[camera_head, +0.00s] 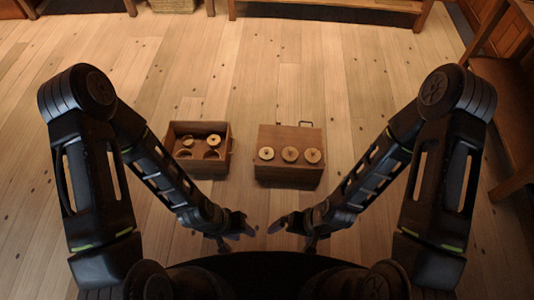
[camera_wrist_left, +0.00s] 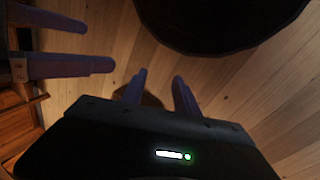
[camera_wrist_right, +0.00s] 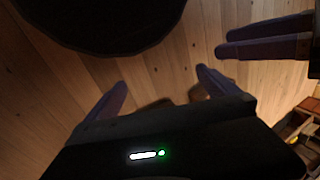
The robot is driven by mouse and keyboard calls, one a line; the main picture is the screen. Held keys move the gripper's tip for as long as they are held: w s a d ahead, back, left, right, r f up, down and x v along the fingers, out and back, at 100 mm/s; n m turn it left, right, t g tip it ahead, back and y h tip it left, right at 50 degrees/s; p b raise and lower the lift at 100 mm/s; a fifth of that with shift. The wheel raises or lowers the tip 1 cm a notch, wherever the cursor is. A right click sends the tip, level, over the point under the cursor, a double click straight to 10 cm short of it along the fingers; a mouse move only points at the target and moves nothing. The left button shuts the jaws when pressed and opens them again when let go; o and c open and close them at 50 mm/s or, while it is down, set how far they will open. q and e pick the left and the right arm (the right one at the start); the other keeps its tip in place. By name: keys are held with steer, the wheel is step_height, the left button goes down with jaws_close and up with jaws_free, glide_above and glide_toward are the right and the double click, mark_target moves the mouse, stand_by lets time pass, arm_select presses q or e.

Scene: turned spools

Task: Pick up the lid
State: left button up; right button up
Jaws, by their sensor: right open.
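A wooden box (camera_head: 291,171) stands on the floor right of centre. I cannot tell whether this top is a separate lid. My left gripper (camera_head: 238,228) is open and empty, its fingers apart in the left wrist view (camera_wrist_left: 158,88). My right gripper (camera_head: 286,226) is open and empty, its fingers wider apart in the right wrist view (camera_wrist_right: 162,88). Both hang nearer to me than the boxes, apart from them.
An open wooden box (camera_head: 229,152) stands to the left, with several round pieces inside, including a pale spool (camera_head: 213,140). A narrow floor gap separates the boxes. A wooden bench (camera_head: 330,8) lies at the back and furniture (camera_head: 505,90) at the right. Floor (camera_head: 340,80) behind the boxes is clear.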

arm_select(q)
step_height(320, 180, up, 16)
steer(key=s+p, duration=0.1)
steer(key=p, duration=1.6)
steer(key=shift+a+g, duration=0.3)
steer(key=shift+a, duration=0.15)
arm_select(e)
step_height(320, 180, up, 16)
steer(key=s, duration=0.1)
steer(key=shift+d+g, duration=0.3)
steer(key=shift+d, duration=0.15)
steer(key=shift+c, duration=0.2)
